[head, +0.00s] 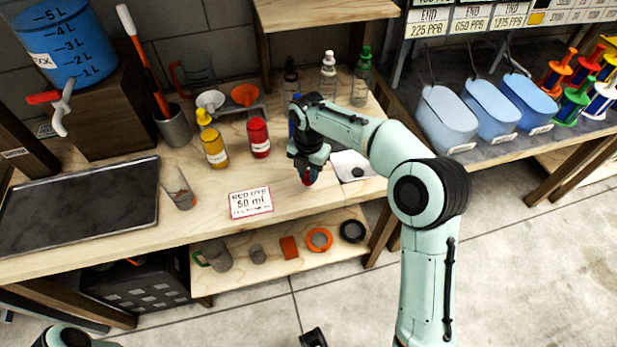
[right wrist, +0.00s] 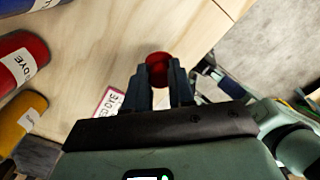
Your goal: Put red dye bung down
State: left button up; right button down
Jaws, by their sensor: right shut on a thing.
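My right gripper (head: 308,176) is shut on a small red bung, above the front part of the wooden bench. The red bung (right wrist: 158,64) shows as a red round shape between the fingertips (right wrist: 165,78) in the right wrist view; the fingers hide part of it. The red dye bottle (head: 259,138) stands upright on the bench, left of the gripper. It also shows in the right wrist view (right wrist: 20,62). A card reading red dye 50 ml (head: 251,203) is at the bench's front edge.
A yellow bottle (head: 213,146) stands left of the red one. A white pad (head: 350,160) with a dark round piece lies right of the gripper. Funnels (head: 245,94) and small bottles (head: 328,78) stand behind. Bare bench lies between the card and bottles.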

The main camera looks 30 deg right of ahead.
aim_at(308, 173)
jog(key=shift+f, duration=1.25)
jog(key=shift+f, duration=0.15)
jog(key=c, duration=1)
grip_release()
jog(key=shift+o, duration=0.2)
notch_tip(308, 173, up, 12)
jog(key=shift+r+p, duration=0.2)
jog(key=shift+p, duration=0.85)
